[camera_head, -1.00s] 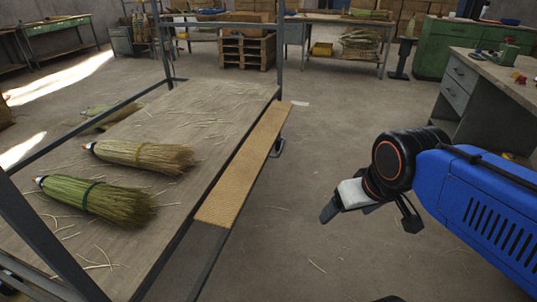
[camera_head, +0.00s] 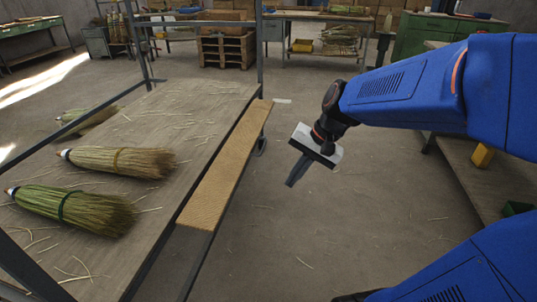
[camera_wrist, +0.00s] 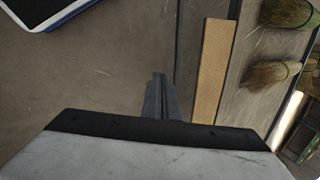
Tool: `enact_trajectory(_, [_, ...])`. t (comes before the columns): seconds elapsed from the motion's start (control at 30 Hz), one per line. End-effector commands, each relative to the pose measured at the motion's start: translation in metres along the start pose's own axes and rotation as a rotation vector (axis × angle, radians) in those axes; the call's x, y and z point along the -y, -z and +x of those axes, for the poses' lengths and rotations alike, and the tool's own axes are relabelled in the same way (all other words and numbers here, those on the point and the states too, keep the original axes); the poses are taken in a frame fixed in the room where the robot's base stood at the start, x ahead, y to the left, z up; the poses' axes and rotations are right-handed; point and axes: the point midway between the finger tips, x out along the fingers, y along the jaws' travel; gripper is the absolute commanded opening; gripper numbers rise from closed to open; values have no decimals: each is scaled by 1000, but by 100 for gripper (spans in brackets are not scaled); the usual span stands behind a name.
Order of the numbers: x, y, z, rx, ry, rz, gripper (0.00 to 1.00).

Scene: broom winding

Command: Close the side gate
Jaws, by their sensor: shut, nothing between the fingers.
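The side gate (camera_head: 226,165) looks like a long tan panel along the right side of the cart (camera_head: 203,108). It is folded outward, beside the cart's deck rather than upright. It also shows in the wrist view (camera_wrist: 213,70), just right of my fingers. My gripper (camera_head: 291,184) is shut and empty, pointing down over the floor to the right of the panel, apart from it. In the wrist view my closed fingers (camera_wrist: 160,80) show at the centre. The panel's hinge and underside are hidden.
Thin metal posts (camera_head: 259,45) rise from the cart's corners. A workbench (camera_head: 470,185) stands at right. The floor (camera_head: 300,240) between them is open, with loose straws.

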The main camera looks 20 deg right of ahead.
Motion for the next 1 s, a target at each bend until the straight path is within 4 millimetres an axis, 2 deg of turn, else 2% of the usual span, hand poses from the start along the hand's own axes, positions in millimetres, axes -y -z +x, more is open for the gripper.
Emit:
enact_trajectory(0.3, [31,66,31,136,114,333,0])
enact_trajectory(0.53, [45,120,56,226,199,577,0])
enact_trajectory(0.73, [50,173,79,304,273,789,0])
enact_trajectory(1.0, [43,249,115,404,377,1078,0])
